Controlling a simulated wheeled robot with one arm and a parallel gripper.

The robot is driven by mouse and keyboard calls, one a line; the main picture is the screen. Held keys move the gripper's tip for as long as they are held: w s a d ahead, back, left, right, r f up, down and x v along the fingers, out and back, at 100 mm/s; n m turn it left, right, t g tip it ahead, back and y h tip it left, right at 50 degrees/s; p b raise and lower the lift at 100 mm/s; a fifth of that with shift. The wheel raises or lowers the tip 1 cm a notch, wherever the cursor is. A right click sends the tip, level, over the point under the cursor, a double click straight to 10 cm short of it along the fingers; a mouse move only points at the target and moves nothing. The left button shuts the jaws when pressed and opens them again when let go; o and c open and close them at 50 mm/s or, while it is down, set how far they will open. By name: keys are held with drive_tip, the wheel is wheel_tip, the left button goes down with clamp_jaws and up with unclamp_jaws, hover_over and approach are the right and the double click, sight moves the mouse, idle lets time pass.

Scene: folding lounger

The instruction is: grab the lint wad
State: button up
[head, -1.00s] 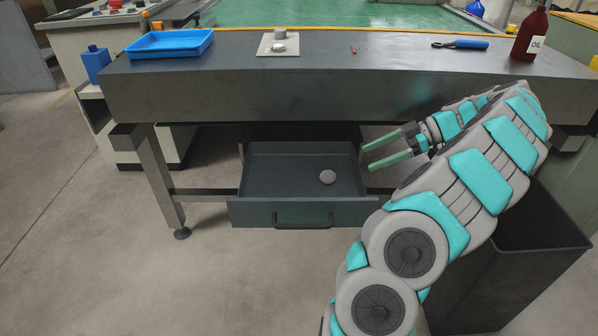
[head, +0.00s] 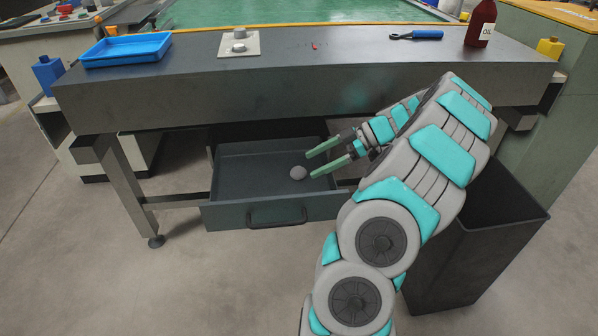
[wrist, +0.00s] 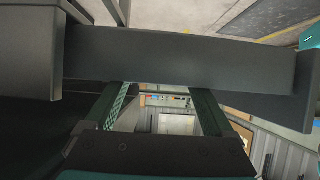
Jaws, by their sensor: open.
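The lint wad looks to be the small round grey lump (head: 298,173) lying on the floor of the open drawer (head: 240,181), right of its middle. My gripper (head: 311,165) is over the right part of the drawer, its two green fingers apart and pointing left. In the head view the fingertips are just right of the lump. I see nothing between them; touch cannot be told. In the wrist view my open fingers (wrist: 158,92) reach toward a broad dark grey panel (wrist: 180,58), and the lump is not visible there.
The dark workbench (head: 300,95) overhangs the drawer. On it are a blue tray (head: 126,50), a white plate with small knobs (head: 240,44), a blue-handled tool (head: 418,35) and a red oil bottle (head: 481,22). A dark bin (head: 470,250) stands right of my arm.

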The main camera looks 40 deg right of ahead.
sight(299, 173)
drive_tip(key=x, duration=0.4)
drive_tip(key=shift+a+f+p, duration=0.1)
drive_tip(key=shift+a+p, duration=0.1)
drive_tip(key=shift+p, duration=0.15)
clamp_jaws()
idle(0.4)
